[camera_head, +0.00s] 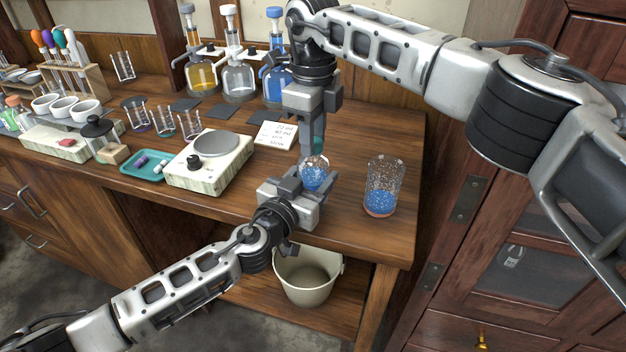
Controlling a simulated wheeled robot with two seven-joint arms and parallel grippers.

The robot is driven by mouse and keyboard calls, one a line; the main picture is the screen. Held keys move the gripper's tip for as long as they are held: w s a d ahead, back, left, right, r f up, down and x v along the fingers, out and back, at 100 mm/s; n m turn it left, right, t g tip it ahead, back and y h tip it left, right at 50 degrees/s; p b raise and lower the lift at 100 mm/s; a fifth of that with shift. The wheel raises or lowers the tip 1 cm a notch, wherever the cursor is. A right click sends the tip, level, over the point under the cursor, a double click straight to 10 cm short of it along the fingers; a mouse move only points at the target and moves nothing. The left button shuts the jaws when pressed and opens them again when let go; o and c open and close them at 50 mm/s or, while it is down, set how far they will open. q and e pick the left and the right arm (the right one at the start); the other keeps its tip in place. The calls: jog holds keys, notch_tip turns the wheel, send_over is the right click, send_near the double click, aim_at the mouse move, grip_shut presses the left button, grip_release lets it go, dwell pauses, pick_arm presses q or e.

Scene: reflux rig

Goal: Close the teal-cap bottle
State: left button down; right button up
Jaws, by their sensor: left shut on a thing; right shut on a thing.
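A small clear bottle (314,174) with blue contents stands near the front edge of the table. My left gripper (300,188) comes from the front left and is shut on the bottle's body. My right gripper (317,122) points down from above and is shut on the teal cap (319,142), which is right over the bottle's top. The gripper hides much of the cap, and I cannot tell whether the cap touches the bottle's neck.
A speckled glass beaker (383,187) with blue contents stands to the right. A hotplate-like device (208,162), a teal tray (152,166) and a written card (276,135) lie to the left. Dispenser bottles (238,76) stand behind. A bin (308,276) sits below the tabletop.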

jog(key=m, duration=1)
jog(key=o, duration=1.1)
jog(key=shift+o, duration=0.2)
notch_tip(320, 180, up, 12)
pick_arm(q)
jog(key=shift+c, duration=2.4)
grip_release()
